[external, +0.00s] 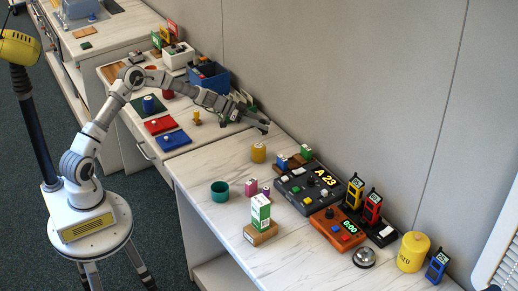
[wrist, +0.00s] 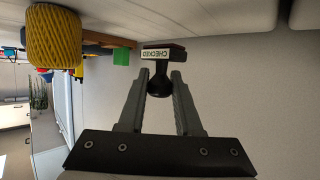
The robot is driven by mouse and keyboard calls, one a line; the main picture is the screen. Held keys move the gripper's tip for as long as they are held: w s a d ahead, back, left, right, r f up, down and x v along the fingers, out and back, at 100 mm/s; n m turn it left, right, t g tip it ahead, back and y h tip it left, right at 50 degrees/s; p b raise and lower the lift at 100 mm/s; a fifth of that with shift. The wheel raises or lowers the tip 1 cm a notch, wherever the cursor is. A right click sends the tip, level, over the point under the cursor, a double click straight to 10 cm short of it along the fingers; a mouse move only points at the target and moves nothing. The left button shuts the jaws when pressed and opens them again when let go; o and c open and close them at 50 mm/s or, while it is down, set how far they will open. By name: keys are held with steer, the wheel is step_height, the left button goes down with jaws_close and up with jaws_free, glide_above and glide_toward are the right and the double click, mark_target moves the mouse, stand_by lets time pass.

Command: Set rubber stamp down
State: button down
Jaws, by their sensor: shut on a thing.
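My gripper (wrist: 160,84) is shut on the dark round handle of a rubber stamp (wrist: 161,53) in the wrist view. The stamp has a dark block with a white label reading CHECKED, and it sticks out beyond the fingertips. In the external view my gripper (external: 264,127) is above the back of the counter near the wall, behind the yellow spool. The stamp is too small to make out there.
A yellow twine spool (external: 258,152) stands close to my gripper; it also shows in the wrist view (wrist: 54,38). The near counter holds a teal cup (external: 220,191), a dark console (external: 306,190), an orange timer (external: 338,227) and a bell (external: 365,258). Its front left is clear.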

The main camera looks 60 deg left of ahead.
mark_target(262, 131)
steer(key=shift+f+b, duration=0.5)
steer(key=shift+f, duration=1.05)
steer(key=shift+f, duration=0.2)
steer(key=c, duration=0.6)
jaws_free()
steer(key=shift+r, duration=0.15)
